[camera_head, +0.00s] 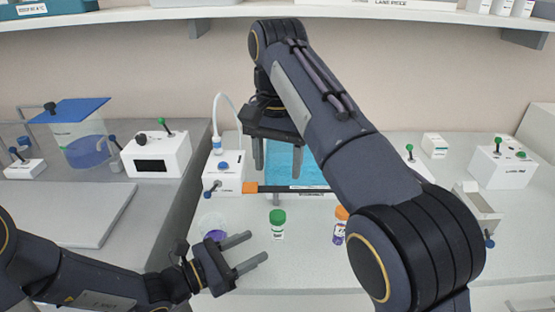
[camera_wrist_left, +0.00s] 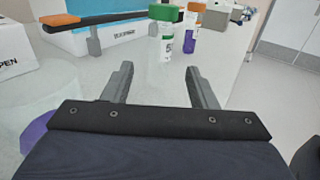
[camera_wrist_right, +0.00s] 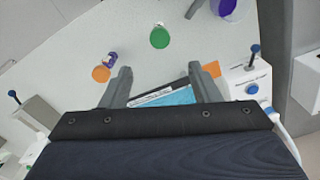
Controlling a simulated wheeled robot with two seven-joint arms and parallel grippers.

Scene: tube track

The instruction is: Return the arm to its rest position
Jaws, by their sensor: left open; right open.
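My left gripper (camera_head: 252,254) is low over the front of the bench, open and empty; its two fingers also show in the left wrist view (camera_wrist_left: 155,88). My right gripper (camera_head: 278,158) is raised above the blue-topped tray, open and empty, with fingers pointing down; it also shows in the right wrist view (camera_wrist_right: 162,88). My right arm reaches across the middle of the head view and hides part of the bench. A green-capped tube (camera_head: 278,226) stands upright on the bench, apart from the left fingers. An orange-capped tube (camera_head: 339,232) stands to its right, partly hidden by my right arm.
A blue-topped tray (camera_head: 283,165) with an orange-and-black bar (camera_head: 262,188) lies behind the tubes. A clear cup with purple contents (camera_head: 214,228) stands beside my left gripper. White boxes with levers (camera_head: 158,154) stand left and right. A shelf (camera_head: 160,14) runs above.

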